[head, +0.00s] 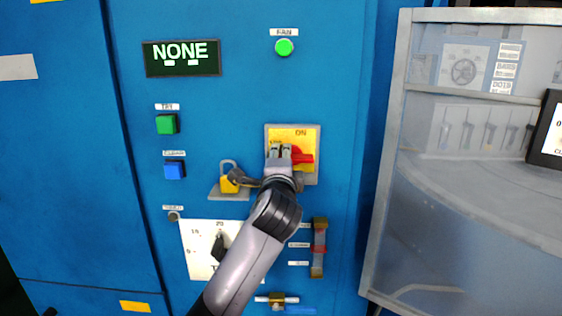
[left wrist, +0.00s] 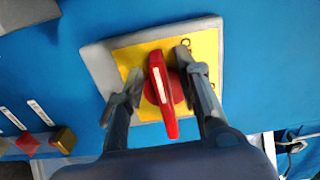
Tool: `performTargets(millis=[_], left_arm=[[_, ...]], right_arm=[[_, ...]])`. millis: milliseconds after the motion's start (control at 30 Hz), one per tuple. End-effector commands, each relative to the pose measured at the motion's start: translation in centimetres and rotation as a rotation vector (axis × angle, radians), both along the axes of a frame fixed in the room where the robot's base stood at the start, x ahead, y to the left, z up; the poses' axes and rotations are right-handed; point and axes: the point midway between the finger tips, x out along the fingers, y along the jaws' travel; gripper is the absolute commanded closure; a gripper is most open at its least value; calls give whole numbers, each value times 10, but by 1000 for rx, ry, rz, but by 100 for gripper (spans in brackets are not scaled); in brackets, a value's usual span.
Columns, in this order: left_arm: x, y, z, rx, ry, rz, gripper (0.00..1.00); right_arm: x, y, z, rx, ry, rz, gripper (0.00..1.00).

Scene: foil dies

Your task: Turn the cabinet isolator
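The cabinet isolator is a red rotary handle (head: 303,158) on a yellow plate with a grey surround (head: 318,140), marked ON at the top. In the head view the handle's visible end points right, and my gripper hides the rest. My left gripper (head: 280,152) is right in front of the isolator. In the left wrist view, the red handle (left wrist: 160,90) with a white stripe stands between the two open fingers of my left gripper (left wrist: 158,66). A gap shows on each side of the handle, so the fingers straddle it without gripping. My right gripper is not in view.
A yellow padlock (head: 229,184) sits on a small ledge just left of the isolator. A dial plate (head: 198,250) and a vertical gauge (head: 319,250) lie below. A green button (head: 284,47) is above. A grey framed transparent panel (head: 385,200) stands at the right.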

Motion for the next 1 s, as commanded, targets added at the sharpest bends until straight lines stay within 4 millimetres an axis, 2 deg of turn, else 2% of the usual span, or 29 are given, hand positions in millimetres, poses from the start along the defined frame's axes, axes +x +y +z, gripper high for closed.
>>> performTargets(millis=[133, 233, 500, 700, 833, 1000], left_arm=[[-6, 0, 0, 0, -1, 0, 69], [-19, 0, 0, 0, -1, -1, 69], [-74, -1, 0, -1, -1, -2, 69], [-107, -1, 0, 0, -1, -2, 69], [-117, 0, -1, 0, 1, -1, 69], [-120, 0, 0, 0, 1, 0, 69]], right_arm=[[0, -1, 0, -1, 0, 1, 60], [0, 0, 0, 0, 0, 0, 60], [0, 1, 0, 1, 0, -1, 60], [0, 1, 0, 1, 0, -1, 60], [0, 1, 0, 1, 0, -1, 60], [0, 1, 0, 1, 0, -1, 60]])
